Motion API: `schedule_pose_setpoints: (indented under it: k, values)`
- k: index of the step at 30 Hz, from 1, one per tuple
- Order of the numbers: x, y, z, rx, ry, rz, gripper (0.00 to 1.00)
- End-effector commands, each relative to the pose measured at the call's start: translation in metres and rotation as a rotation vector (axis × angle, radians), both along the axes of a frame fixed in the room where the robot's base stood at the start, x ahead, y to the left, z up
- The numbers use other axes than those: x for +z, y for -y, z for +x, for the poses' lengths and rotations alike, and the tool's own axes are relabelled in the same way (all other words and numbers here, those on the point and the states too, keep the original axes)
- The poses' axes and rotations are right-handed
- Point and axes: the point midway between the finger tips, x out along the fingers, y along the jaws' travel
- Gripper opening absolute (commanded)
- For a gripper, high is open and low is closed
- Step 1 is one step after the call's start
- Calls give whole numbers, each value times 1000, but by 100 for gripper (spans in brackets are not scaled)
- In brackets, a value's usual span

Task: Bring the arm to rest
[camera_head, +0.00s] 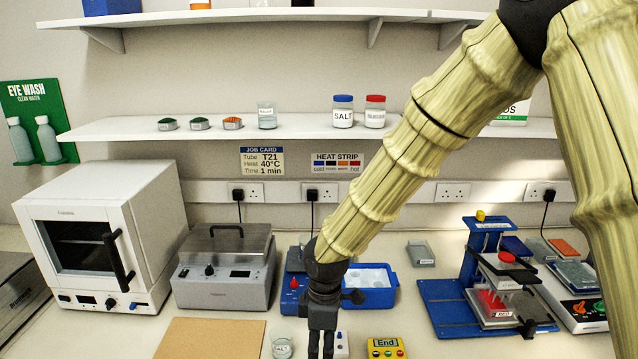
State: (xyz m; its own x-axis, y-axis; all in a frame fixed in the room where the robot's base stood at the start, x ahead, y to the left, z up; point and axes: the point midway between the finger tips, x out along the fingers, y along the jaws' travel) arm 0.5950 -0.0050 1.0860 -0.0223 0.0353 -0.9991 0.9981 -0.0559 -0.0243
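My arm comes down from the top right, bent at an elbow near the top edge, with its pale ribbed links crossing the view. It ends in my dark gripper (321,346), which points down over the front middle of the bench. Its two fingers hang close together at the bottom edge of the picture. Their tips are too near the edge to tell if they are open or shut. I see nothing held between them. The gripper is just left of a yellow End box (386,348) and in front of a blue tray with a white insert (372,287).
A small glass dish (282,348) and a white switch (342,344) are close beside the fingers. A brown board (210,338) lies front left. A grey lidded bath (225,268) and a white oven (105,240) stand left. A blue press stand (445,305) is at right.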

Motion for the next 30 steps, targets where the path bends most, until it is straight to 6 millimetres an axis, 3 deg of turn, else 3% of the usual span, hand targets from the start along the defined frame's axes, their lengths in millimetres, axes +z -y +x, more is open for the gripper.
schedule_pose_setpoints:
  k: [8, 14, 21, 30]
  values:
    - [-60, 9, -21, -141, -53, 56, 44]
    - [-121, 21, -47, -309, -102, 102, 44]
    - [-222, 54, -102, -651, -165, 144, 44]
    - [-328, 119, -183, -1099, -167, 106, 44]
